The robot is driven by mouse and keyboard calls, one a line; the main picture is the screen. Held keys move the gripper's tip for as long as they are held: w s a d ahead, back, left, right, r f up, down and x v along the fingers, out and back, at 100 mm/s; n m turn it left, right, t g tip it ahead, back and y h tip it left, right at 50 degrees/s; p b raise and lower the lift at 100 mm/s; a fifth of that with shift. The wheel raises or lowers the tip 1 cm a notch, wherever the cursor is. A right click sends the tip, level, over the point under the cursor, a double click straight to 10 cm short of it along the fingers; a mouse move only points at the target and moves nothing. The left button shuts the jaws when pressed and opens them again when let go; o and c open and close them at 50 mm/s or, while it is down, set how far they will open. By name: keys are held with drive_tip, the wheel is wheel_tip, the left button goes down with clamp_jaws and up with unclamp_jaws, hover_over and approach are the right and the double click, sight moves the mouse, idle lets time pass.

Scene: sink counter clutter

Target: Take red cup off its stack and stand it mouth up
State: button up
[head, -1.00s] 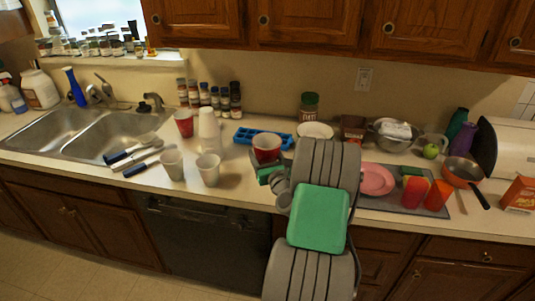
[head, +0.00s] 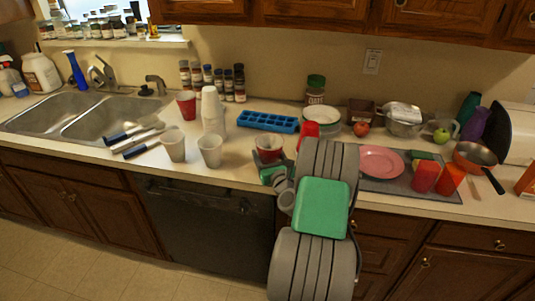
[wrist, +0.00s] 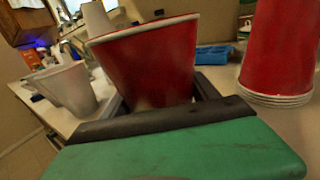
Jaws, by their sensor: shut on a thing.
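The red cup (head: 268,149) is in my gripper (head: 269,164), mouth up, its pale inside showing in the head view. In the wrist view the red cup (wrist: 148,65) stands between the two dark fingers, its wide rim at the top. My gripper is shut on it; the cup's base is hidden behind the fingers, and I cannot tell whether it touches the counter. A stack of red cups (wrist: 281,55) stands mouth down to the right, apart from the held cup, with several rims at its bottom. In the head view this stack (head: 309,130) is partly hidden by my arm.
Two pale cups (head: 210,149) and a tall white cup stack (head: 213,112) stand to the left. Another red cup (head: 187,105) is near the sink. A blue ice tray (head: 267,121) lies behind. A pink plate (head: 381,161) is right of my arm.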

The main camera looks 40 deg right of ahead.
drive_tip(key=shift+f+b, duration=0.3)
drive_tip(key=shift+f, duration=0.2)
idle(0.3)
drive_tip(key=o, duration=1.4)
drive_tip(key=b+v, duration=0.2)
drive_tip(key=v, duration=0.5)
drive_tip(key=shift+d+f, duration=0.1)
drive_tip(key=shift+s+a, duration=0.25)
drive_tip(key=shift+s, duration=0.15)
